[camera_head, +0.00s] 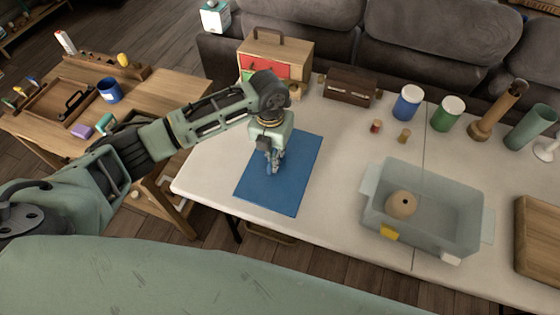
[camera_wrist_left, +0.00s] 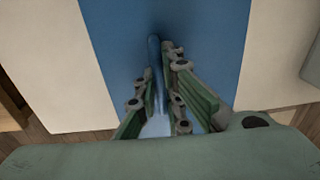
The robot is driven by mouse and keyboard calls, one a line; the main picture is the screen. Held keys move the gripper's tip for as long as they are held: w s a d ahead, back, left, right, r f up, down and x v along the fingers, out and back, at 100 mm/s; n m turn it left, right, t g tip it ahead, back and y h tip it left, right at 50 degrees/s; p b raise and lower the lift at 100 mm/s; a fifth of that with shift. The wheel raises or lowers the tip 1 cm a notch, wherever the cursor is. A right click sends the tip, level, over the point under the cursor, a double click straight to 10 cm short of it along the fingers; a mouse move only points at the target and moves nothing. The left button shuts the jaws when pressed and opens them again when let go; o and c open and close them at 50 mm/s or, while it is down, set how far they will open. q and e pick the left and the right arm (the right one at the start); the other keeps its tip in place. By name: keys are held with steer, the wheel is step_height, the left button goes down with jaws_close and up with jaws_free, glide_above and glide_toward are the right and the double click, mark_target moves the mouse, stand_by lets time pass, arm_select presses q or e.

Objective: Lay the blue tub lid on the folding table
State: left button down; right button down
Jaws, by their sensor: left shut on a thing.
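The blue tub lid (camera_head: 294,188) is a flat blue rectangle over the left part of the white folding table (camera_head: 340,130). It looks level, and I cannot tell for sure whether its whole underside touches the top. My left gripper (camera_head: 273,168) points down at the lid's middle and hides part of it. In the left wrist view the fingers (camera_wrist_left: 160,85) are shut on a thin raised blue grip of the lid (camera_wrist_left: 205,40). My right gripper is not in view.
A clear tub (camera_head: 465,215) with a round tan object (camera_head: 401,205) stands right of the lid. Behind are a small drawer cabinet (camera_head: 290,50), a brown box (camera_head: 349,86) and blue (camera_head: 407,103) and green (camera_head: 447,114) cans. A wooden workbench (camera_head: 160,88) stands at left.

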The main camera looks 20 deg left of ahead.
arm_select(q)
step_height(320, 180, down, 5)
steer(key=shift+f+p, duration=0.1)
steer(key=shift+p, duration=0.25)
steer(key=c, duration=1.9)
jaws_free()
steer(key=shift+o, duration=0.2)
steer(key=r, duration=0.3)
steer(key=r+b, duration=0.1)
steer(key=r, duration=0.3)
steer(key=r+b, duration=0.1)
steer(key=r, duration=0.2)
steer(key=shift+a+r, duration=0.25)
steer(key=shift+r, duration=0.05)
steer(key=shift+r+b, duration=0.35)
steer(key=shift+r, duration=0.4)
